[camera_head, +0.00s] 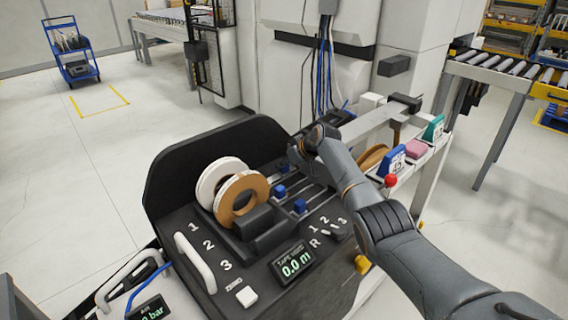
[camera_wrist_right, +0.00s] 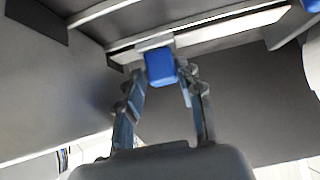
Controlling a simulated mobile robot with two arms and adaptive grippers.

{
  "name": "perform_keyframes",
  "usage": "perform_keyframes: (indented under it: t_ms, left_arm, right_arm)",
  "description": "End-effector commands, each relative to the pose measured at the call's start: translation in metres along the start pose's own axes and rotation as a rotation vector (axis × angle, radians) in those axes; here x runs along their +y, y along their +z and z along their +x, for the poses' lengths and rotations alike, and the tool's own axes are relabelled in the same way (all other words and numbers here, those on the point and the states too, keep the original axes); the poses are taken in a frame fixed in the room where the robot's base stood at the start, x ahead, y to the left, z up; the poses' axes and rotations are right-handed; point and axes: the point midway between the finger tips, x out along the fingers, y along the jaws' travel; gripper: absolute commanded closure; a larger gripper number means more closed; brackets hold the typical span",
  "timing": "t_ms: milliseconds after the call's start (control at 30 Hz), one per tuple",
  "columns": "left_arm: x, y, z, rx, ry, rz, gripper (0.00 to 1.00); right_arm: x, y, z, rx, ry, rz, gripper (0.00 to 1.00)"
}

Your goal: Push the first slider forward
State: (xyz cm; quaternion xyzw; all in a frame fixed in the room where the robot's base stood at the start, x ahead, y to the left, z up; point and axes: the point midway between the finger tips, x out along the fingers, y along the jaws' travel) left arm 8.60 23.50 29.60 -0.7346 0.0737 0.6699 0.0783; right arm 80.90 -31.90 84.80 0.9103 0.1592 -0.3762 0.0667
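Three blue slider knobs sit on rails on the black console: a far one (camera_head: 284,166) close to my right gripper, a middle one (camera_head: 280,190), and a near one (camera_head: 299,206). My right gripper (camera_head: 303,152) is low over the far end of the rails, partly hidden by its own wrist. In the right wrist view, my right gripper (camera_wrist_right: 163,80) is open, with a blue knob (camera_wrist_right: 161,66) between or just beyond its fingertips. Gaps show on both sides of the knob; contact cannot be told. My left gripper is not in view.
Tape rolls (camera_head: 240,198) stand left of the rails, behind black blocks. A tape display (camera_head: 291,262) and a white handle (camera_head: 194,262) are at the front. A red knob (camera_head: 391,181) and small signs stand on the right-hand shelf, close to my right arm.

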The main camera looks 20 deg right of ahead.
Motion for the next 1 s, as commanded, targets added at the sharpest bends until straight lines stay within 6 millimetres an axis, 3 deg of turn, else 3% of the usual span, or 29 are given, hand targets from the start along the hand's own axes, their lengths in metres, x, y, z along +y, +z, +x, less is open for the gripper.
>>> perform_keyframes:
  t_ms: [367,1000]
  left_arm:
    - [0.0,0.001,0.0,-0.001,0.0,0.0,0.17]
    - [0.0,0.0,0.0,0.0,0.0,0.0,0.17]
  right_arm:
    - [0.001,0.001,-0.016,0.0,0.0,-0.001,0.64]
    - [0.001,0.0,-0.107,0.001,0.002,-0.001,0.64]
